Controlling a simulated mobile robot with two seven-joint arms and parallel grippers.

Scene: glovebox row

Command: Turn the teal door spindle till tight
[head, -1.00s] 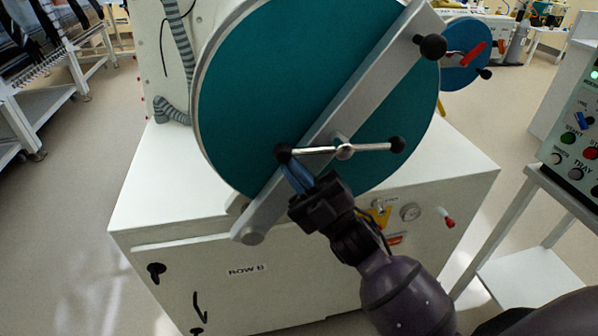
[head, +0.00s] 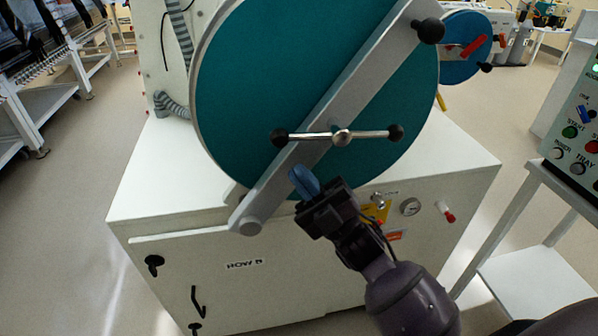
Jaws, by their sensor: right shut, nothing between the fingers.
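The teal round door (head: 270,75) fills the upper middle of the head view. A grey clamp bar (head: 345,95) crosses it diagonally. The spindle (head: 341,138) sits on the bar, with a nearly level metal cross handle that ends in black knobs, the left knob (head: 280,138) and the right knob (head: 396,132). My right gripper (head: 303,182) is shut and empty, its blue fingertips below the left knob and apart from it. It is in front of the lower part of the door and bar. My left gripper is not in view.
The white cabinet (head: 180,185) stands under the door, with a gauge (head: 411,207) and a red-tipped valve (head: 446,212) on its front. A control panel (head: 578,140) on a stand is at the right. A blue door (head: 466,48) is behind. Floor is open at left.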

